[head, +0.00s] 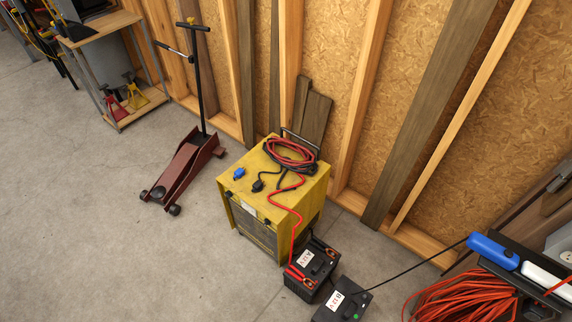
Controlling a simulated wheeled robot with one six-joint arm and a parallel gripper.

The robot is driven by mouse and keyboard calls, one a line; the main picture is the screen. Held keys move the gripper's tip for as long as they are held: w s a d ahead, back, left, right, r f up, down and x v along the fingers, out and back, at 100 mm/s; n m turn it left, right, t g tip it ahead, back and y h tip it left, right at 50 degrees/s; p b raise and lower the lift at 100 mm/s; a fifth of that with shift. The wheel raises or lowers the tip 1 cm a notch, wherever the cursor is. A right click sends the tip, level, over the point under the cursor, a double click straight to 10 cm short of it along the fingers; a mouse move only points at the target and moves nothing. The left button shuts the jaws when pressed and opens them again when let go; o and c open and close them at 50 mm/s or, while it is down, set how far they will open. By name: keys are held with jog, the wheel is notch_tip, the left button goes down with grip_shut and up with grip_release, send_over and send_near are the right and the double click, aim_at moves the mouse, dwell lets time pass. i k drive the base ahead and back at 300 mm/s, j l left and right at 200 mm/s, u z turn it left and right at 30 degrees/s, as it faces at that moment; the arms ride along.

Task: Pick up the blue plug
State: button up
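The blue plug (239,174) is small and lies on the top of a yellow metal box (228,189), towards its left edge. A black plug (258,186) on a dark cable lies a little to the right of it on the same top. Open space shows around the blue plug, and nothing covers it. My gripper is not in view.
Red and black cables (290,153) lie coiled on the box's back. Two black batteries (311,268) stand on the floor at its front right. A red floor jack (182,168) stands to its left. A wooden stud wall rises behind. The left floor is clear.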

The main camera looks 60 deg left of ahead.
aim_at(240, 173)
jog(key=u, duration=2.55)
jog(key=z, duration=2.7)
jog(key=u, duration=2.7)
